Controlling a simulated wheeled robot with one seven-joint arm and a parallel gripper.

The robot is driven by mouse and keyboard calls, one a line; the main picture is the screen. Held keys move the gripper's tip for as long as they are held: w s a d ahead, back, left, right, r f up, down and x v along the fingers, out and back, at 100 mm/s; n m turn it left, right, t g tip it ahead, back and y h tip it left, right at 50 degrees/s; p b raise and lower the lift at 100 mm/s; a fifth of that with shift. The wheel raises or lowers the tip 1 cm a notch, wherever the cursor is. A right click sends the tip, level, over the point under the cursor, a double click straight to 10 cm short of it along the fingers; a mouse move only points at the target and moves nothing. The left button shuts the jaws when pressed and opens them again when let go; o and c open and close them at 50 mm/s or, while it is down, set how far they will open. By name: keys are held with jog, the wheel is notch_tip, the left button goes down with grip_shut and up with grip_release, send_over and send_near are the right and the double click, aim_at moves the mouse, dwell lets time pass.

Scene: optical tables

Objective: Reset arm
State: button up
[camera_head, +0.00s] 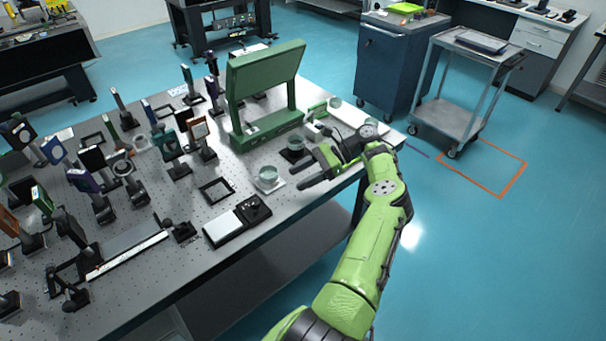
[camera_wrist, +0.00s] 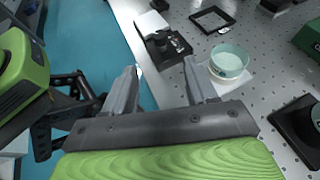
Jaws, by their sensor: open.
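My green arm reaches over the right edge of the optical table (camera_head: 290,207) in the head view. My gripper (camera_head: 308,170) is above the table's right edge, close to a round glass dish on a white square (camera_head: 268,176). In the wrist view my gripper (camera_wrist: 160,85) has its two fingers spread, with nothing between them. The dish (camera_wrist: 229,62) lies just beyond the right fingertip there. I cannot tell the exact height of the fingers over the table.
A green stand (camera_head: 262,80) rises behind the gripper. Many optic mounts fill the table's left half. A black-and-white device (camera_head: 237,221) lies near the front edge. A steel cart (camera_head: 460,90) and a blue cabinet (camera_head: 395,65) stand back right.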

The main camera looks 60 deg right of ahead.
jog(key=shift+d, duration=0.1)
dwell(0.5)
jog(key=w+a+r+n+g+h, duration=0.2)
jog(key=w+a+r+n+g, duration=0.15)
jog(key=a, duration=0.55)
jog(key=w+a+r+n+g+h, duration=0.25)
jog(key=a+r+n, duration=0.25)
jog(key=a, duration=0.4)
jog(key=w+a+r+n+g+h, duration=0.1)
jog(key=w+a+r+n+g, duration=0.3)
jog(key=a, duration=0.5)
jog(key=s+a+r+n+t+h, duration=0.3)
jog(key=s+a+r+n+h, duration=0.25)
jog(key=s+a+n, duration=0.4)
jog(key=s+a+n+t, duration=0.1)
jog(key=s+n+t, duration=0.2)
jog(key=s, duration=0.8)
jog(key=shift+s+a+t, duration=0.25)
jog(key=shift+s+t, duration=0.15)
jog(key=shift+t, duration=0.3)
